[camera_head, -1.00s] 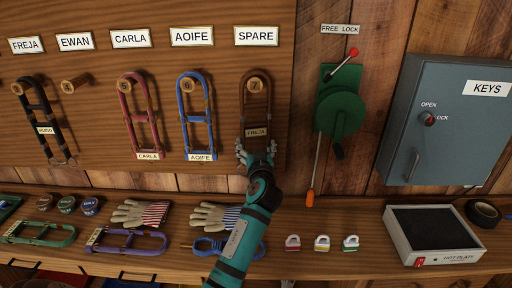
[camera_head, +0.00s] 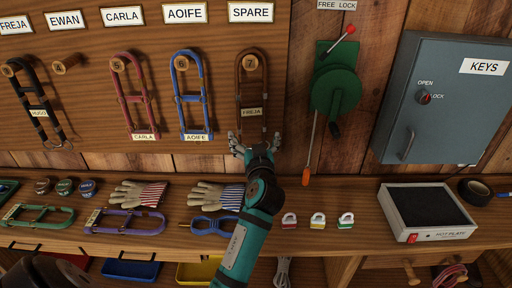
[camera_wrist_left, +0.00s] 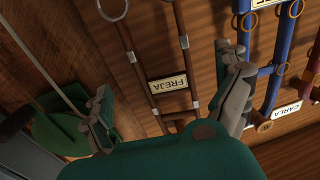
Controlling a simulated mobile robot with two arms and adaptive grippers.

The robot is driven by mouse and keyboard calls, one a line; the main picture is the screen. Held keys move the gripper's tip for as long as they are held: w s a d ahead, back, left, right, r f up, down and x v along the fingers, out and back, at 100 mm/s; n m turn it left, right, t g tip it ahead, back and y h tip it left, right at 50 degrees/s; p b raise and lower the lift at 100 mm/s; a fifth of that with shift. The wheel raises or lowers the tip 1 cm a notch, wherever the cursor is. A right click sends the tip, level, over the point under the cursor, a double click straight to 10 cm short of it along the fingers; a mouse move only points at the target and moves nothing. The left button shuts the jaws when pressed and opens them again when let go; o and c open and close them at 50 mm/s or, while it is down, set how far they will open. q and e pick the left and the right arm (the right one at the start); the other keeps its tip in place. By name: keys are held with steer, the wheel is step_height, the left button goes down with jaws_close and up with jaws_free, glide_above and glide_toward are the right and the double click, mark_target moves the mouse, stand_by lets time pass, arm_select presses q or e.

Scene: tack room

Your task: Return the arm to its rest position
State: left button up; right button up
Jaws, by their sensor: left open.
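My left gripper (camera_head: 254,138) is open and empty, with its fingers spread just below the lower end of a brown halter (camera_head: 252,82). The halter hangs on peg 7 under the SPARE sign and bears a FREJA tag (camera_head: 251,112). In the left wrist view the halter (camera_wrist_left: 150,55) lies beyond the open fingers, its FREJA tag (camera_wrist_left: 168,84) upside down. The fingers look apart from the straps, though the exact gap is hard to judge. My left arm reaches up from the bottom over the bench. My right gripper is not in view.
A blue halter (camera_head: 191,96) and a red halter (camera_head: 133,97) hang to the left. A green winch (camera_head: 336,90) with levers is to the right, beside a grey key cabinet (camera_head: 448,100). On the bench are gloves, small padlocks (camera_head: 317,221) and a hot plate (camera_head: 428,212).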

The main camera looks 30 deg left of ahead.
arm_select(q)
steer(key=v, duration=0.5)
steer(key=s+d+f+m+g+h, duration=0.2)
steer(key=s+f+m+g+h, duration=0.25)
steer(key=s+f, duration=0.8)
steer(key=s+d+f+m+g+h, duration=0.3)
steer(key=s+d+f, duration=0.25)
steer(key=s, duration=0.25)
steer(key=s+d+f+m+g+h, duration=0.2)
steer(key=s+d+f+g+h, duration=0.15)
steer(key=s+f, duration=0.7)
steer(key=f, duration=2.2)
steer(key=s+a+f+g, duration=0.2)
steer(key=s+f, duration=1.3)
steer(key=s, duration=0.1)
steer(key=shift+s+f+m, duration=0.35)
steer(key=shift+f, duration=0.05)
